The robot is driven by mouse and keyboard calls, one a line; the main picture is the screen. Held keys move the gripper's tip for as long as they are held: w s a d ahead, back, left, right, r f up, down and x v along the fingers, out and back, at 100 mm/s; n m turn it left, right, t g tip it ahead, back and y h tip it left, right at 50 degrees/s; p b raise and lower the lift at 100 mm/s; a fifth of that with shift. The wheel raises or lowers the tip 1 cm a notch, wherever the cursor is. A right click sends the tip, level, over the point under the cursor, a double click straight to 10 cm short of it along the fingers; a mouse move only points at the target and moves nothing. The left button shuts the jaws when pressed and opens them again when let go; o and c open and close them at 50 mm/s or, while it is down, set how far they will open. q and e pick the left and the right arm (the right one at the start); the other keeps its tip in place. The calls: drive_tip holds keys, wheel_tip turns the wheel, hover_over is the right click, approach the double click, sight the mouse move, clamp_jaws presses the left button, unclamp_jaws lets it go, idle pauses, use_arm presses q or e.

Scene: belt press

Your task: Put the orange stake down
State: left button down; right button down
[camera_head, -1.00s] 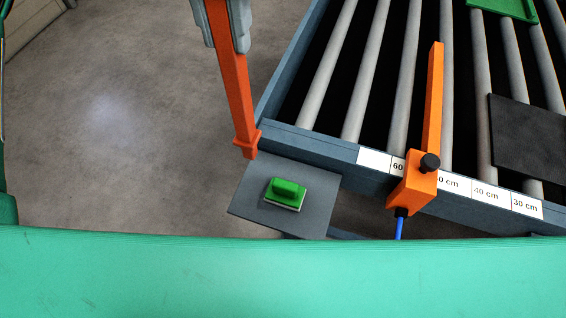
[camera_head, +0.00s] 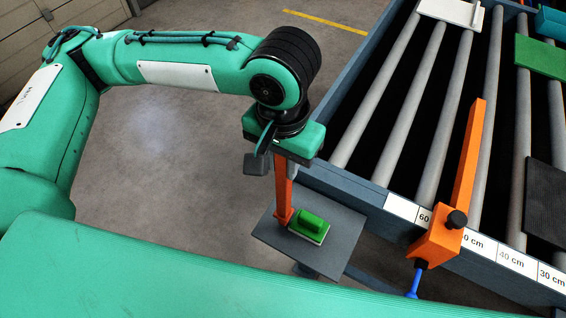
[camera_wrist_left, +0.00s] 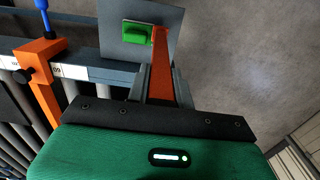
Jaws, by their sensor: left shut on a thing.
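The orange stake (camera_head: 284,192) hangs upright from my left gripper (camera_head: 291,170), which is shut on it. I cannot tell whether the end touches the shelf. The upper stake is hidden by the gripper. My right gripper is not in view.
A roller conveyor (camera_head: 400,130) stands right of the shelf. Black, green and white plates lie on the rollers. Grey floor is clear to the left.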

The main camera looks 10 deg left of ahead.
sight(284, 192)
use_arm(q)
drive_tip(key=shift+f, duration=1.05)
drive_tip(key=c, duration=1.2)
unclamp_jaws()
drive_tip(key=shift+c, duration=0.2)
